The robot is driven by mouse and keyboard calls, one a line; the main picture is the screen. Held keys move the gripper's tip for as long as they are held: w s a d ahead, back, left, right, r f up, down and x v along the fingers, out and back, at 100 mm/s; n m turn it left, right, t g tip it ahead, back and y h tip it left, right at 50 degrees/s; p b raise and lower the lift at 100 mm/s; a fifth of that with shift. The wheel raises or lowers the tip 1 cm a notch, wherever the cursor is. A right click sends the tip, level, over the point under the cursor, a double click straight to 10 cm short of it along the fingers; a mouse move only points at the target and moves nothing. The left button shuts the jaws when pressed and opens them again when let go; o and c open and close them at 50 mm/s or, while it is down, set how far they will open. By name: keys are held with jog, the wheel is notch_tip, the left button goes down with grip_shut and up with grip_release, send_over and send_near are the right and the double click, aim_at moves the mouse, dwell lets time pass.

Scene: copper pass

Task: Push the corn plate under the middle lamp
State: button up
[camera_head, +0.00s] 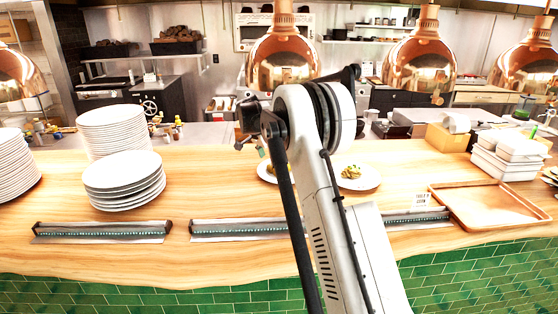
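A white plate (368,184) with a small heap of yellow and green food stands on the wooden counter, just right of my arm. A second plate (263,175) with food is mostly hidden behind my arm; I cannot tell for sure which one holds the corn. Several copper lamps hang in a row over the counter: one above my arm (283,62), one to its right (420,65), and others at the left edge (18,76) and right (528,68). My gripper (261,150) shows only as a small part beside the arm, near the hidden plate; its fingers are not clear.
Stacks of white plates (124,182) stand on the left of the counter. A wooden tray (440,203) and white containers (508,160) are at the right. Metal ticket rails (100,232) line the front edge. A small sign (422,199) stands near the tray.

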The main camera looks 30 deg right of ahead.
jog(key=a, duration=0.2)
jog(key=s+a, duration=0.1)
jog(key=a, duration=0.5)
jog(key=shift+s, duration=0.35)
jog(key=shift+s+a+r+b, duration=0.15)
jog(key=shift+s+a+b, duration=0.2)
jog(key=shift+s+a, duration=1)
jog(key=shift+s+a+r+b, duration=0.15)
jog(key=shift+s+a+b, duration=0.3)
jog(key=shift+s, duration=1.75)
jog(key=shift+s+a+r+b, duration=0.15)
jog(key=shift+s+a+b, duration=0.15)
jog(key=shift+s+a, duration=1.1)
jog(key=shift+s+d+r, duration=0.1)
jog(key=shift+s+d, duration=0.3)
jog(key=shift+s, duration=0.1)
